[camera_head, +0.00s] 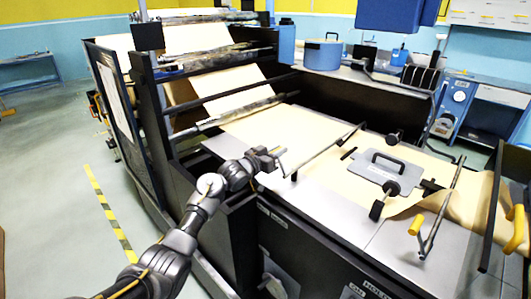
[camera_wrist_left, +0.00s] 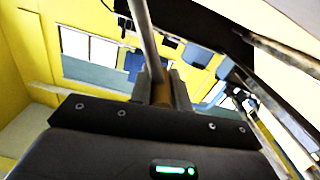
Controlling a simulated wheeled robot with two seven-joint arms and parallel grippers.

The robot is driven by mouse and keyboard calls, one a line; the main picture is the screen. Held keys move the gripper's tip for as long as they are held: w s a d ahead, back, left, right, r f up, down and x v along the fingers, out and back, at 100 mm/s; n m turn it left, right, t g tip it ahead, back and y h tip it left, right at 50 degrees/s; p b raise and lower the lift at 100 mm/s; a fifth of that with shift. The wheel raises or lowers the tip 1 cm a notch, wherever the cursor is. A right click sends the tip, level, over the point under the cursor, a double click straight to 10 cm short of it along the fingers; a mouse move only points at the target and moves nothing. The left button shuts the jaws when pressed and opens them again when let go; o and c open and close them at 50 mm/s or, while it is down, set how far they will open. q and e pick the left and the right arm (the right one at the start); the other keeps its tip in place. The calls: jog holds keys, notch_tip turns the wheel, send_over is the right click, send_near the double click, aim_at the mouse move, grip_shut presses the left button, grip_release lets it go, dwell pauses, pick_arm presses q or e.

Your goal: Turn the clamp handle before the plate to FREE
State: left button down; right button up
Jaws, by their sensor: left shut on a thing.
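The grey plate (camera_head: 362,167) with a black handle lies on the brown paper on the machine's top. Left of it, a thin metal clamp handle (camera_head: 318,158) slants up and right from near my left gripper (camera_head: 278,153). My left gripper is shut on the handle's end. In the left wrist view a brownish grip (camera_wrist_left: 161,93) sits between the fingers, with a grey rod (camera_wrist_left: 143,32) running up from it. The fingers hide part of the grip in the head view. My right gripper is not in view.
Another clamp handle with a yellow grip (camera_head: 417,224) stands right of the plate. A front panel label reads HOLD (camera_head: 376,290); smaller labels are unreadable. Paper rollers and dark frames rise behind my left arm. A blue pot (camera_head: 322,54) stands at the back.

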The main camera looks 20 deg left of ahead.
pick_arm(q)
jog(key=shift+w+a+f, duration=0.2)
jog(key=shift+a+f, duration=0.25)
jog(key=shift+f, duration=0.3)
jog(key=c, duration=1.4)
grip_release()
jog(key=shift+o, duration=0.4)
jog(key=shift+a, duration=0.1)
jog(key=b+v, duration=0.2)
jog(key=v, duration=0.8)
jog(key=shift+s+a+b, duration=0.25)
jog(key=shift+s+b, duration=0.05)
jog(key=shift+b, duration=0.05)
